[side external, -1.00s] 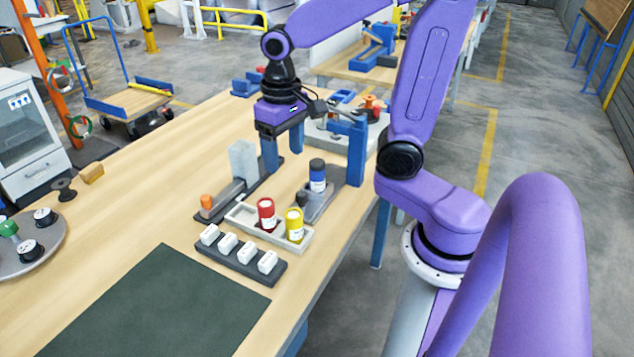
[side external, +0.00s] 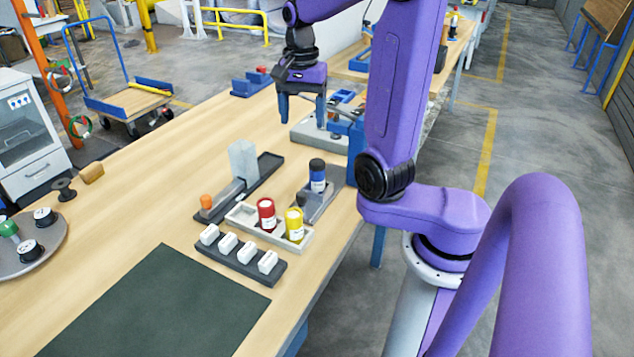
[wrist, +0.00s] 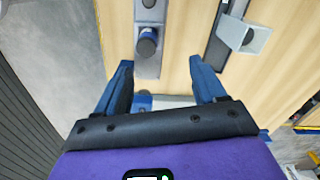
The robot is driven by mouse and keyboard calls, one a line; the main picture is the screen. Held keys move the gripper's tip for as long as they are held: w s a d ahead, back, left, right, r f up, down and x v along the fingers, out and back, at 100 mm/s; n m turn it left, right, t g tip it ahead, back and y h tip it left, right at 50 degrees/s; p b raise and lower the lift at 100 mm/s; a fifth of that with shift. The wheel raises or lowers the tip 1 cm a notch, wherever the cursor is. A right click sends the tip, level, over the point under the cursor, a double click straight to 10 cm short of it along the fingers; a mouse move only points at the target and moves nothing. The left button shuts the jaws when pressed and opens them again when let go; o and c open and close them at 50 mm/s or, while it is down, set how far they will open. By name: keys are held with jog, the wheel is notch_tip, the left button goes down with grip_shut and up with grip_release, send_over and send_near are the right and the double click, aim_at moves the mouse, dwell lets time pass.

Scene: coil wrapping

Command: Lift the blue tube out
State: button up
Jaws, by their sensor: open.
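The blue tube (side external: 317,177) has a dark cap and a white label. It stands upright in a grey holder (side external: 327,204) behind the red and yellow tubes. In the wrist view the tube (wrist: 147,44) shows from above, ahead of the fingers and left of the middle. My gripper (side external: 301,110) is open and empty, above the far part of the table and beyond the tube.
A red tube (side external: 266,215) and a yellow tube (side external: 294,225) stand in a pale tray (side external: 246,220). A dark rack (side external: 240,262) of white blocks lies in front. A pale upright block (side external: 243,160) stands on a dark base to the left.

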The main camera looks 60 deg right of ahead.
jog(key=s+d+m, duration=0.2)
jog(key=m, duration=0.1)
send_near(317, 175)
jog(key=f, duration=0.2)
jog(key=d+f, duration=0.1)
jog(key=f, duration=0.1)
jog(key=w+d+f, duration=0.1)
jog(key=f, duration=0.1)
jog(key=shift+d+f, duration=0.1)
jog(key=shift+a+f, duration=0.15)
jog(key=shift+f, duration=1.15)
jog(key=shift+a+f, duration=0.15)
jog(key=shift+f, duration=1.15)
jog(key=c, duration=1.2)
